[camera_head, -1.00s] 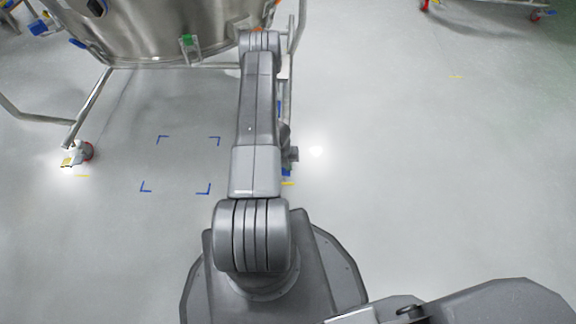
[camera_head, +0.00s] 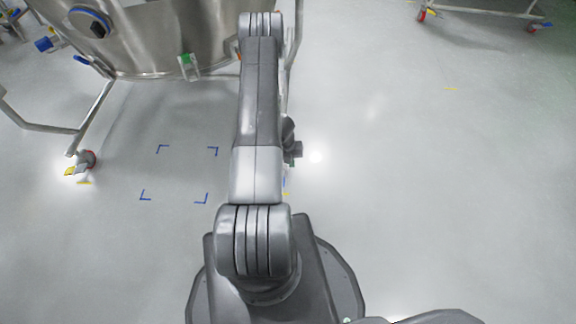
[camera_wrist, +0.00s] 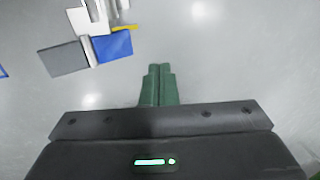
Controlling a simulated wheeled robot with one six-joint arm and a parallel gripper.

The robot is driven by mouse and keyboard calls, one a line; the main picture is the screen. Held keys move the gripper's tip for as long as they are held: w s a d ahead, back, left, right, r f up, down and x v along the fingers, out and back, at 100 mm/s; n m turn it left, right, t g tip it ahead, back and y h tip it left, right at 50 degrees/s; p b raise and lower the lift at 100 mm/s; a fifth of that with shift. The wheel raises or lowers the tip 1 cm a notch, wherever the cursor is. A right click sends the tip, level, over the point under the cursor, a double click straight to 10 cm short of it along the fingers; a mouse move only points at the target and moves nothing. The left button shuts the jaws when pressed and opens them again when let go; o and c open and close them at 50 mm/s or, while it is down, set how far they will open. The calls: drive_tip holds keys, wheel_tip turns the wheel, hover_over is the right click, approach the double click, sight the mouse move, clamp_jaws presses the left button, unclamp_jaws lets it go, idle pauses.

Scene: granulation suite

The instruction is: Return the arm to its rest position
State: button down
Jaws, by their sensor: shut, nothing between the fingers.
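My arm reaches forward from my base in the head view, toward the steel vessel. Bare floor lies beyond the fingertips.
A steel vessel (camera_head: 160,45) on a tubular frame with a caster (camera_head: 82,162) stands at the upper left. Blue corner marks (camera_head: 180,150) are on the floor. A wheeled frame (camera_head: 480,12) is at the upper right. A blue panel (camera_wrist: 112,46) shows in the wrist view. The right floor is clear.

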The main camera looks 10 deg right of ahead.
drive_tip(key=shift+s+d+r, duration=0.1)
drive_tip(key=shift+d+r, duration=0.15)
drive_tip(key=shift+r, duration=0.65)
